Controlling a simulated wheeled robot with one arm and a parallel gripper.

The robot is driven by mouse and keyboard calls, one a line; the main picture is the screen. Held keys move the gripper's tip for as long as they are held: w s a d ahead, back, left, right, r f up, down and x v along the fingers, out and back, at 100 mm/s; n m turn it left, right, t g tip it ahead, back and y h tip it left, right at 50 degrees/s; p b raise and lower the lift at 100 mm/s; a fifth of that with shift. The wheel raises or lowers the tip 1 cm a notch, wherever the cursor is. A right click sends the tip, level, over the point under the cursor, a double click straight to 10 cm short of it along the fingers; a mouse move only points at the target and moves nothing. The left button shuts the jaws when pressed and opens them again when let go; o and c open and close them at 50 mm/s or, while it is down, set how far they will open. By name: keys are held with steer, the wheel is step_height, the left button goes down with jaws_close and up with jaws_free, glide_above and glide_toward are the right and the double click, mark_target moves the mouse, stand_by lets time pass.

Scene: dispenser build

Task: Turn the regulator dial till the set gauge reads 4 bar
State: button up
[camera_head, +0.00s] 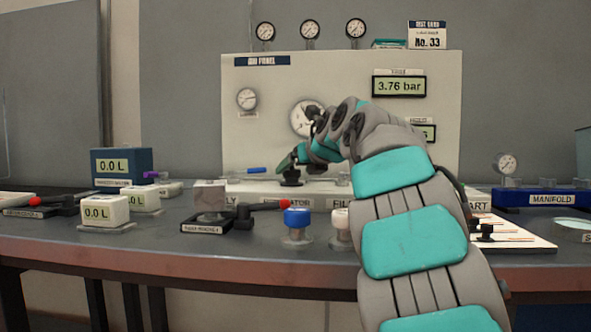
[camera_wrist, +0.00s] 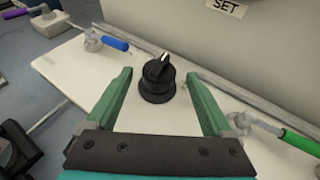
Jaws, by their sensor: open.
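The regulator dial is a black knob with a white pointer mark (camera_wrist: 157,80) on a white plate (camera_wrist: 85,75). It also shows in the head view (camera_head: 291,178), partly behind my gripper. My gripper (camera_wrist: 160,95) is open, with one green finger on each side of the dial and a gap visible on both sides. In the head view my gripper (camera_head: 292,163) is just above the dial. A large round gauge (camera_head: 304,117) on the panel is partly covered by my arm. A digital display (camera_head: 399,86) reads 3.76 bar. A lower display (camera_head: 429,132) is mostly hidden. A SET label (camera_wrist: 226,6) is on the panel.
A blue-handled lever (camera_wrist: 112,42) is left of the dial and a green-handled lever (camera_wrist: 298,141) is right. The manifold (camera_head: 552,198) is at far right.

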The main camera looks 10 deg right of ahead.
steer(key=shift+w+a+f, duration=0.1)
steer(key=shift+w+f, duration=0.1)
steer(key=shift+w, duration=0.25)
steer(key=c, duration=1.4)
steer(key=p, duration=0.3)
steer(key=shift+a+r+m+h, duration=0.2)
steer(key=shift+r+m+h, duration=0.1)
steer(key=shift+r, duration=0.1)
jaws_close()
steer(key=shift+m+t+h+p, duration=0.3)
steer(key=shift+m+h+p, duration=0.15)
steer(key=shift+p, duration=0.8)
steer(key=shift+o, duration=0.2)
jaws_free()
steer(key=shift+f, duration=0.4)
